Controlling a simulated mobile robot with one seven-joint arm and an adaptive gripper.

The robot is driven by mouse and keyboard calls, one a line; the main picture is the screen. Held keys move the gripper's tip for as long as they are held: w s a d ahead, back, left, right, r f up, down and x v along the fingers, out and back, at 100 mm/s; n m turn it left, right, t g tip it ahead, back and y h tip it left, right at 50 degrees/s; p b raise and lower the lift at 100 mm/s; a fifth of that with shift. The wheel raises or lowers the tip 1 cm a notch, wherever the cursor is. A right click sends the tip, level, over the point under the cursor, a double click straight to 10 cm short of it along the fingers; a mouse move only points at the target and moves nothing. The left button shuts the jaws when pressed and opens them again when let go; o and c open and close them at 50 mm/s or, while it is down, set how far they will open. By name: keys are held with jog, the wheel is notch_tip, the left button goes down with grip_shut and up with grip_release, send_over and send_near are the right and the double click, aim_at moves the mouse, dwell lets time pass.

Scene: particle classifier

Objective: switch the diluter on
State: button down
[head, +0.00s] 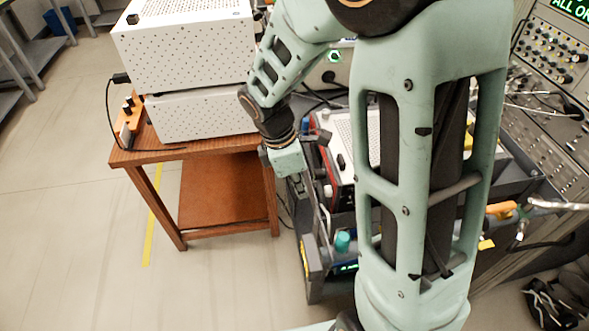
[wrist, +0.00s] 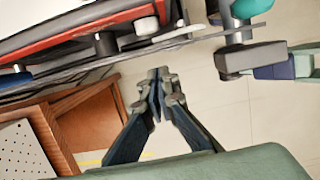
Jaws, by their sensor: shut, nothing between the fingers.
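My gripper (wrist: 158,76) is shut and empty, its fingertips together in the wrist view. In the head view my gripper (head: 300,184) points down just left of a white instrument with a red-edged front (head: 323,160) on a grey cart. The wrist view shows this instrument's red edge (wrist: 65,38) at the upper left, with a pale knob (wrist: 146,25) beyond the fingertips. The fingertips look apart from the knob. No readable label shows which unit is the diluter, and I cannot tell a power switch or its state. My arm hides part of the instrument.
Two white perforated boxes (head: 185,45) stand stacked on a brown wooden table (head: 150,156) left of the cart (head: 318,285). A teal-capped object (head: 343,241) sits low on the cart. A panel of knobs (head: 560,50) stands at right. The floor at front left is clear.

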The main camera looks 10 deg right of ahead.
aim_at(326, 188)
jog(key=shift+d, duration=2)
jog(key=shift+d+p, duration=0.6)
jog(key=shift+d, duration=0.4)
